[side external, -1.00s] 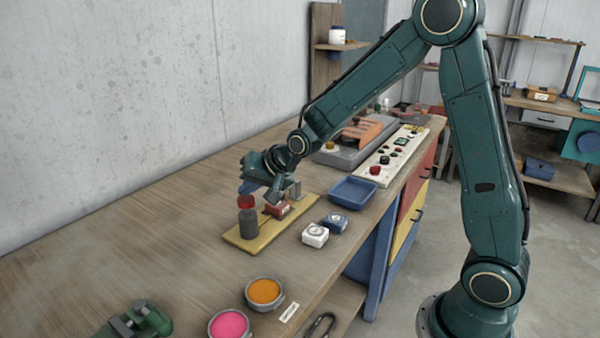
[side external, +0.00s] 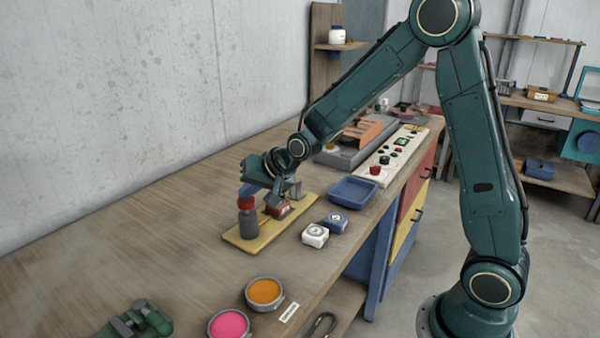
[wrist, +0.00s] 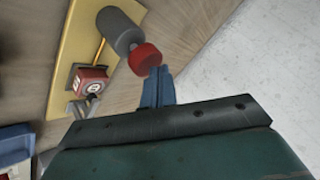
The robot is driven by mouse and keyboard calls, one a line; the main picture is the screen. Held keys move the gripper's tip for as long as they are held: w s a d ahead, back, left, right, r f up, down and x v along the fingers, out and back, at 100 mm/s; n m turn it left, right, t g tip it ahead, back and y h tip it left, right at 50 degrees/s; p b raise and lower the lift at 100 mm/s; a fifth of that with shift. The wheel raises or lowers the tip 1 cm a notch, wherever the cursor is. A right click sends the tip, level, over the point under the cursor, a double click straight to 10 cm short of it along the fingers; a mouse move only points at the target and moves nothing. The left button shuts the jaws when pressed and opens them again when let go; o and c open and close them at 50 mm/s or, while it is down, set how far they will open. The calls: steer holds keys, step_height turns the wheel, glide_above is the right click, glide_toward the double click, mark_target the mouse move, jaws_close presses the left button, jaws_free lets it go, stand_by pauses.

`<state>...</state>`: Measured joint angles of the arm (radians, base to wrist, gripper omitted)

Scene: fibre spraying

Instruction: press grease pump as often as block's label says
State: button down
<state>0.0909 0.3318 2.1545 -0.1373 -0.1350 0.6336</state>
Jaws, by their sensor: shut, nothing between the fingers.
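The grease pump is a grey cylinder (side external: 248,225) with a red cap (side external: 247,203), upright on a yellow base plate (side external: 243,240). In the wrist view the cap (wrist: 145,58) is beside the tips of my gripper (wrist: 157,72). My gripper (side external: 246,190) is shut and empty, its blue fingers just above the cap; I cannot tell whether they touch it. A red block (side external: 278,209) sits on the same plate near a grey metal bracket (side external: 295,190). The block's white label shows in the wrist view (wrist: 94,87), but its mark is too small to read surely.
A white block (side external: 315,236) and a blue block (side external: 336,222) lie right of the plate, near an empty blue tray (side external: 353,190). Orange (side external: 264,291) and pink (side external: 229,325) pots stand at the front. The bench left of the pump is clear.

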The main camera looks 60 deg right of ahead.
mark_target(250, 200)
steer(key=shift+f, duration=0.9)
stand_by(1.0)
steer(key=shift+r, duration=1.65)
steer(key=shift+r, duration=0.1)
steer(key=shift+r, duration=2.4)
stand_by(0.9)
step_height(250, 200, up, 4)
steer(key=shift+f, duration=0.1)
steer(key=shift+f, duration=0.2)
stand_by(0.4)
